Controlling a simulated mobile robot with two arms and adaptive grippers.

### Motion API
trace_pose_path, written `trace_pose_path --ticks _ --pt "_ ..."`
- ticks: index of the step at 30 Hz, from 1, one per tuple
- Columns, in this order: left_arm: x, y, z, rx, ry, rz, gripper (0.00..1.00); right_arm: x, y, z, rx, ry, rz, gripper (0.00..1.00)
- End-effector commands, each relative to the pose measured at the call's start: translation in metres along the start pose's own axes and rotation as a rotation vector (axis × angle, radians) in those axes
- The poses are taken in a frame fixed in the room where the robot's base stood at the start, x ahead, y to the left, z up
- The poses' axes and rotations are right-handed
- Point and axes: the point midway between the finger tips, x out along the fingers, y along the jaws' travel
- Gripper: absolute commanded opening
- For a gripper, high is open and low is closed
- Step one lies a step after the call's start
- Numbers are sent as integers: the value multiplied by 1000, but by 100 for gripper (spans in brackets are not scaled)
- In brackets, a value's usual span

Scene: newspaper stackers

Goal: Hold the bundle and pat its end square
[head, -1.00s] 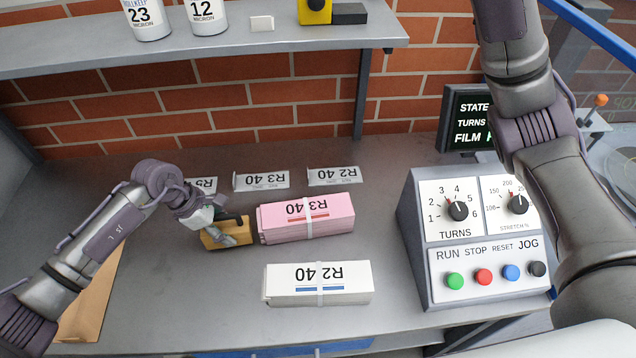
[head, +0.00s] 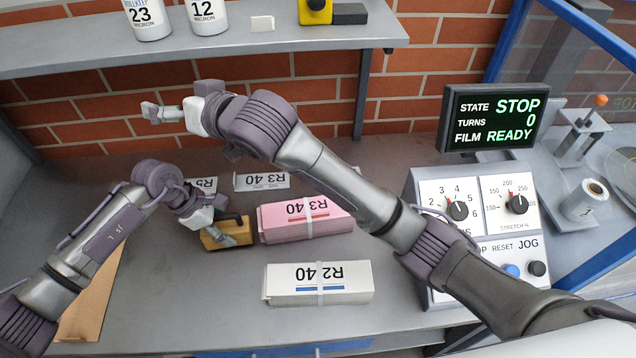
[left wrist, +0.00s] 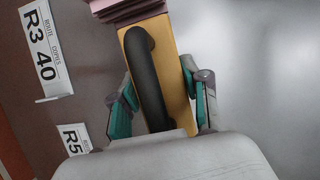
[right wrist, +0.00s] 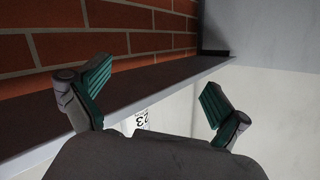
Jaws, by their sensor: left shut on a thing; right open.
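A pink bundle (head: 303,224) labelled R3 40, with a band around it, lies on the bench. A white bundle (head: 320,284) labelled R2 40 lies in front of it. My left gripper (head: 222,234) is shut on a wooden block (head: 213,241) with a dark handle (left wrist: 146,75). The block stands at the left end of the pink bundle; in the left wrist view the pink layers (left wrist: 125,9) meet its end, and I cannot tell whether they touch. My right gripper (head: 168,113) is open and empty, raised near the brick wall; its fingers also show in the right wrist view (right wrist: 155,95).
A control box (head: 480,210) with dials and buttons stands at the right, partly behind my right arm. A screen (head: 497,117) reads STOP, 0, READY. Route labels (head: 262,181) lie behind the bundles. A shelf (head: 270,38) with cans overhangs the back.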

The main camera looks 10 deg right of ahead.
Motion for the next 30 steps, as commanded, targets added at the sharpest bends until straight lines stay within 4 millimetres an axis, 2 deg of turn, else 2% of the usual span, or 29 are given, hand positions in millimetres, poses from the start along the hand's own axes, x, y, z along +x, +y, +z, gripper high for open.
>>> trace_pose_path --ticks 1,5,9,12,16,21,25,30 --pt "-1 0 0 0 -1 1 1 3 16 26 -62 -93 56 100" --pt "-1 0 1 0 -1 1 1 -5 68 84 -300 -383 146 100" --pt "-1 0 0 0 -1 1 1 -35 120 130 -555 -714 123 100" --pt "-1 0 0 1 -1 1 1 -65 149 154 -705 -936 41 100" --pt "-1 0 0 0 -1 1 1 -103 175 173 -842 -1161 -107 100" --pt "-1 0 0 0 -1 1 1 -136 191 183 -932 -1319 -272 100" --pt "0 0 0 0 -1 1 1 -146 195 187 -956 -1361 -329 100" --pt "0 0 0 0 -1 1 1 -143 202 204 -958 -1368 -337 100"
